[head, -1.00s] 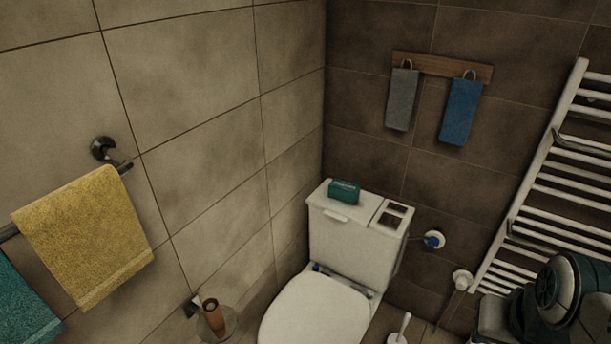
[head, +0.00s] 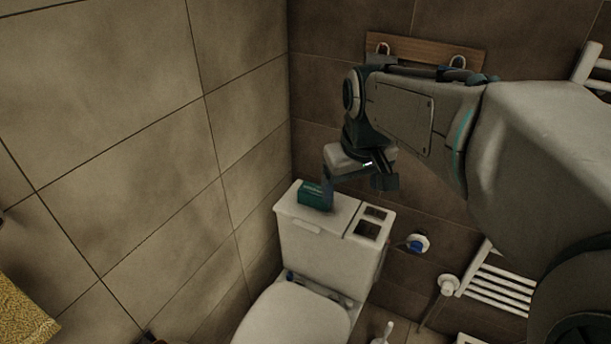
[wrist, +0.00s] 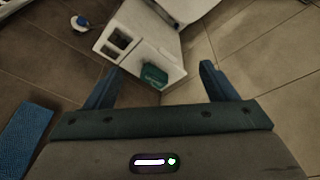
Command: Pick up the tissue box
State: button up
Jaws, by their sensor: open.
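The tissue box (head: 311,194) is a small teal-green box on top of the white toilet tank (head: 297,216), near its left end. In the wrist view the tissue box (wrist: 154,77) shows just beyond and between the fingers, nearer the left one. My gripper (head: 352,202) is over the tank, just right of the box in the head view. In the wrist view my gripper (wrist: 160,78) is open with two blue fingers spread apart and nothing between them. In the head view my gripper's fingers partly overlap the box's right side; contact cannot be told.
Two square recesses (head: 370,223) sit at the tank's right end. The tiled left wall (head: 240,130) is close to the box. A wooden hook rail (head: 425,52) is behind my arm. A white towel radiator (head: 500,285) stands at right. A blue towel (wrist: 22,135) hangs at left in the wrist view.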

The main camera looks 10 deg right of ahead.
jog(key=w+n+g+b, duration=0.1)
jog(key=w+n, duration=0.2)
jog(key=w, duration=1.1)
jog(key=n+g+b, duration=0.2)
jog(key=n+b, duration=0.1)
jog(key=n, duration=0.3)
send_over(317, 190)
notch_tip(317, 190, down, 22)
notch_tip(317, 190, down, 8)
jog(key=shift+w+r, duration=0.1)
jog(key=shift+w, duration=0.05)
jog(key=shift+f+p, duration=0.7)
jog(key=shift+f, duration=2.2)
jog(key=c, duration=1.1)
